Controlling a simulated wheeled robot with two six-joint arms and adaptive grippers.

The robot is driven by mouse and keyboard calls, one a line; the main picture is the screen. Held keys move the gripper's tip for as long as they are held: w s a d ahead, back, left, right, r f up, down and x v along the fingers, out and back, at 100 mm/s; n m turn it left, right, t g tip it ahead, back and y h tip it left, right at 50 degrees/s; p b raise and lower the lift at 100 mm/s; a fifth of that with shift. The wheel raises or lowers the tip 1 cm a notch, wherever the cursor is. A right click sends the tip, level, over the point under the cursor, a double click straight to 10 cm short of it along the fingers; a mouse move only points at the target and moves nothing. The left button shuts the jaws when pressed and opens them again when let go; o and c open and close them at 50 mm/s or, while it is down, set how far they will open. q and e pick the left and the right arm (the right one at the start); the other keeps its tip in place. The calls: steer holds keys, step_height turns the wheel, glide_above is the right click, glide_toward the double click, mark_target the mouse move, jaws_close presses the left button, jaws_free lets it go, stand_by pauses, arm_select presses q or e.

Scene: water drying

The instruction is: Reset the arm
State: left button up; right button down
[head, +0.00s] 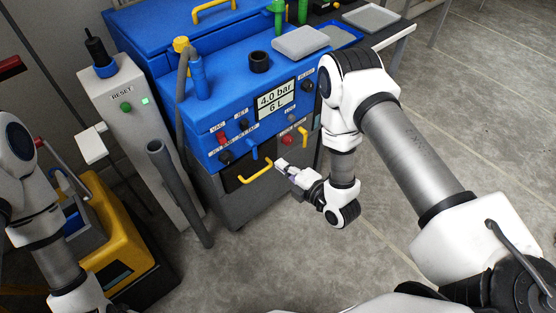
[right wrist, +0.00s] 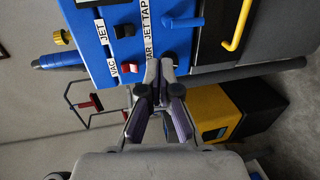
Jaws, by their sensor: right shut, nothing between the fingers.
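My right arm reaches in from the right of the head view. Its gripper (head: 284,166) is in front of the blue machine (head: 215,108), near the yellow handle (head: 255,172) low on its front. In the right wrist view the fingertips (right wrist: 159,72) are together with nothing between them. There they overlap the lower edge of the machine's labelled panel in the picture; I cannot tell whether they touch it. My left arm shows only as links at the left edge of the head view; its gripper is not visible.
The display (head: 276,99) reads 4.0 bar and 6 L. A grey RESET post (head: 142,140) and an upright grey pipe (head: 180,195) stand left of the machine. A yellow and black unit (head: 125,245) is at lower left. Grey floor (head: 310,255) is open in front.

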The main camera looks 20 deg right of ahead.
steer(key=shift+w, duration=0.1)
stand_by(0.3)
steer(key=s+d+f+m+g+h, duration=0.1)
steer(key=s+f+m+g, duration=0.1)
steer(key=s+m+g, duration=0.3)
steer(key=s+d+f+m+g+h+p, duration=0.1)
steer(key=s+d+f+m+g+h, duration=0.1)
steer(key=s+m, duration=0.8)
steer(key=s+d+f+m+g+h, duration=0.2)
steer(key=s+m+g, duration=0.5)
steer(key=s, duration=0.5)
steer(key=shift+d+f+m+g, duration=0.2)
steer(key=shift+f+m+g, duration=0.1)
steer(key=shift+f, duration=0.4)
